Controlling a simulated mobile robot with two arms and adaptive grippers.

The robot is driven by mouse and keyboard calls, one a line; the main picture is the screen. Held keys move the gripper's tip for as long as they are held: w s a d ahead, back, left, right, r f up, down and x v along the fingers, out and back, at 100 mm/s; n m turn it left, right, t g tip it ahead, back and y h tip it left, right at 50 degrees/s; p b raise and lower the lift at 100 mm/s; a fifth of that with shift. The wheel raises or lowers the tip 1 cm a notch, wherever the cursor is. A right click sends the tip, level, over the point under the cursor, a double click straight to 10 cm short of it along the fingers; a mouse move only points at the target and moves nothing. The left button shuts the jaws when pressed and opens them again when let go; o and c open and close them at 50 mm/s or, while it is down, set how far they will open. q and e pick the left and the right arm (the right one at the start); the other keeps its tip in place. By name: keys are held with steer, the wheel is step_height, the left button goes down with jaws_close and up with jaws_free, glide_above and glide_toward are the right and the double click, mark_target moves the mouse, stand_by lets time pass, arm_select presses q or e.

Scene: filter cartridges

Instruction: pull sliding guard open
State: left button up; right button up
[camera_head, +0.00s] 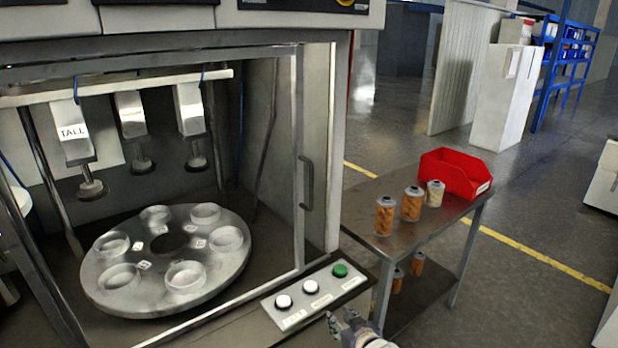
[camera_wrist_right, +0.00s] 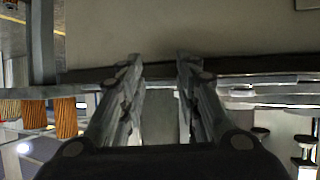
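The sliding guard (camera_head: 299,120) shows in the head view as a pale upright frame at the right of the machine's front opening. A dark vertical handle (camera_head: 307,183) is on its right side. I cannot tell whether a clear pane covers the opening. My right gripper (camera_head: 345,322) is low in the head view, below and right of the handle, near the button panel and apart from the handle. In the wrist view its two fingers (camera_wrist_right: 158,62) are spread with a gap between them and nothing held. I cannot pick out the handle there. My left gripper is not in view.
Inside the machine, a round turntable (camera_head: 165,285) with several cups sits under hanging presses. The button panel (camera_head: 312,292) juts out below the guard. A side table (camera_head: 400,243) with orange cartridges (camera_head: 384,216) and a red bin (camera_head: 452,178) stands close at right.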

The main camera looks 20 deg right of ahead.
steer(key=w+r+t+y+p, duration=0.1)
steer(key=w+r+t, duration=0.1)
steer(key=r, duration=0.7)
steer(key=w+r+t, duration=0.1)
steer(key=w+r, duration=0.2)
steer(key=r, duration=0.7)
steer(key=n+t+y+p, duration=0.1)
steer(key=t, duration=0.1)
glide_toward(312, 187)
steer(key=w, duration=0.3)
steer(key=w+a+p, duration=0.1)
steer(key=w, duration=0.2)
steer(key=w+p, duration=0.1)
steer(key=w, duration=0.2)
steer(key=shift+w+a+f, duration=0.1)
steer(key=shift+w+a, duration=0.15)
steer(key=shift+w, duration=0.6)
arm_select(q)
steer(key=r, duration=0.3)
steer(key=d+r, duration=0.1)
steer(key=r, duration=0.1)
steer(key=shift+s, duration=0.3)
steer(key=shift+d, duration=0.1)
arm_select(e)
jaws_close()
